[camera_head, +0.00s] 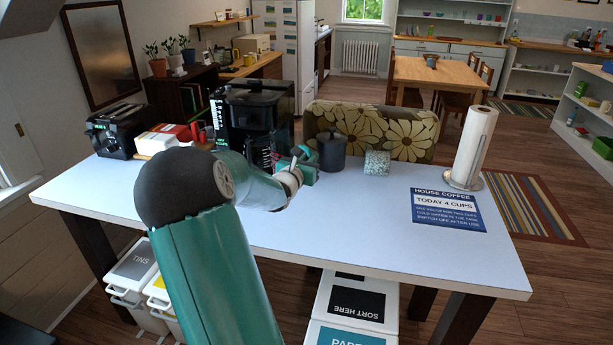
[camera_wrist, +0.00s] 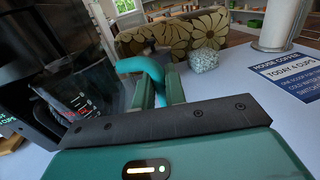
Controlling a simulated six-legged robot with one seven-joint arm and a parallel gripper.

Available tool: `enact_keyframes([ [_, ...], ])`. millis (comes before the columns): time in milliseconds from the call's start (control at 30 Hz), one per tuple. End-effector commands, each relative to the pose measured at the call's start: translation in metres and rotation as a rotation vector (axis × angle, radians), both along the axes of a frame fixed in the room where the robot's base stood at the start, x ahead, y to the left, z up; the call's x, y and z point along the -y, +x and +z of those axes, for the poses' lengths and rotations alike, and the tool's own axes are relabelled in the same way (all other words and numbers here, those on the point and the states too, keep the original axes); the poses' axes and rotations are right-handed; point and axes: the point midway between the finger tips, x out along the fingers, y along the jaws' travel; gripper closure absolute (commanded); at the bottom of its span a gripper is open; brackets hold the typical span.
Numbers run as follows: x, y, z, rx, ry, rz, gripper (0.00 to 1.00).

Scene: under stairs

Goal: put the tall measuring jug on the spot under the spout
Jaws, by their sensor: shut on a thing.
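The dark, see-through measuring jug (camera_wrist: 82,88) fills the left of the wrist view, with pale and red marks on its wall. Its teal handle (camera_wrist: 150,64) curves between the fingers of my gripper (camera_wrist: 160,90), which are shut on it. In the head view my gripper (camera_head: 303,166) is at the right front of the black coffee machine (camera_head: 255,100). The jug (camera_head: 259,153) shows only partly there, dark against the machine's lower front and behind my arm. The spout and the spot under it cannot be made out. Whether the jug's base touches anything is hidden.
A paper roll on a stand (camera_head: 473,145) and a blue sign (camera_head: 447,209) are farther right. A toaster (camera_head: 112,130) stands left. The white table's (camera_head: 345,225) front middle is clear.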

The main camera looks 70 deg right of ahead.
Motion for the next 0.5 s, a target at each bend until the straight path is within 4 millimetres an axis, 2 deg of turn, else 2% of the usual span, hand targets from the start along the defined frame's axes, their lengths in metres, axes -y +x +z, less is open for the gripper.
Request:
enact_keyframes([
  [33,0.007,0.003,-0.011,-0.005,0.002,-0.001,1.0],
  [233,0.029,0.015,-0.041,-0.003,0.002,-0.002,1.0],
  [500,0.043,0.022,-0.059,-0.001,0.001,-0.002,1.0],
])
